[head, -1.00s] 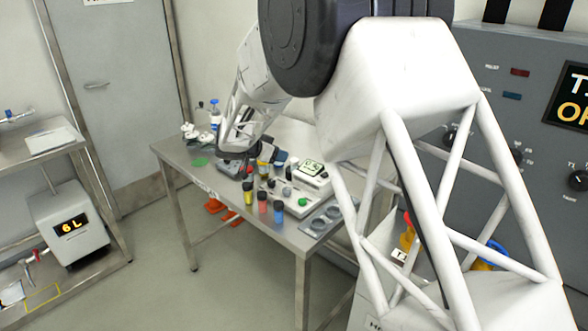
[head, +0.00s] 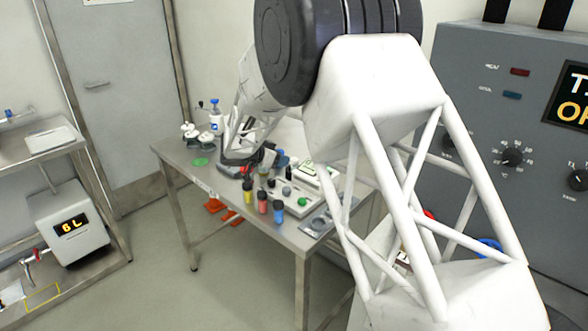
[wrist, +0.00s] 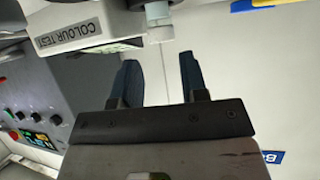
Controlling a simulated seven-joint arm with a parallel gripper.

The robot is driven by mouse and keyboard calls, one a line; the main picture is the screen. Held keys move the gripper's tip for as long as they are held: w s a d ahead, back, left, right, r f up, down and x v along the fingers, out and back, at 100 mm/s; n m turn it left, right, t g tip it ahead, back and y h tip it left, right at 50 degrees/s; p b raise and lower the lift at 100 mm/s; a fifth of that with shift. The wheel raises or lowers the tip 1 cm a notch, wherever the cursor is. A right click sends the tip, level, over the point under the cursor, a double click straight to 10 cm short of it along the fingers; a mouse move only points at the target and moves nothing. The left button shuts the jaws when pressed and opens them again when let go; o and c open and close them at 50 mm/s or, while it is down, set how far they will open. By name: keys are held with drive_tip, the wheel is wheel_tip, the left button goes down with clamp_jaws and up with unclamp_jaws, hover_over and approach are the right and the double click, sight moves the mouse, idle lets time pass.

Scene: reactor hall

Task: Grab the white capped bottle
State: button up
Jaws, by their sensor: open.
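My gripper (wrist: 160,78) is open in the wrist view, with two dark blue fingers apart and nothing between them. Beyond the fingertips, near the top edge, is a small pale cylindrical piece with a whitish end (wrist: 158,22); it may be the white capped bottle, but I cannot tell. In the head view my gripper (head: 240,158) is low over the steel table (head: 228,182), partly hidden by my arm. No white capped bottle is clear there.
Small yellow (head: 248,194), red (head: 262,203) and blue (head: 278,212) bottles stand near the table's front. A blue-topped bottle (head: 215,120) stands at the back left. A box labelled COLOUR TEST (wrist: 75,35) is beyond the fingers. A grey control panel (head: 470,120) stands right.

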sight(294, 159)
drive_tip(key=shift+w+d, duration=0.15)
drive_tip(key=shift+x, duration=2.55)
drive_tip(key=c, duration=0.6)
drive_tip(key=shift+r, duration=0.1)
drive_tip(key=shift+c, duration=0.2)
wheel_tip(294, 159, up, 10)
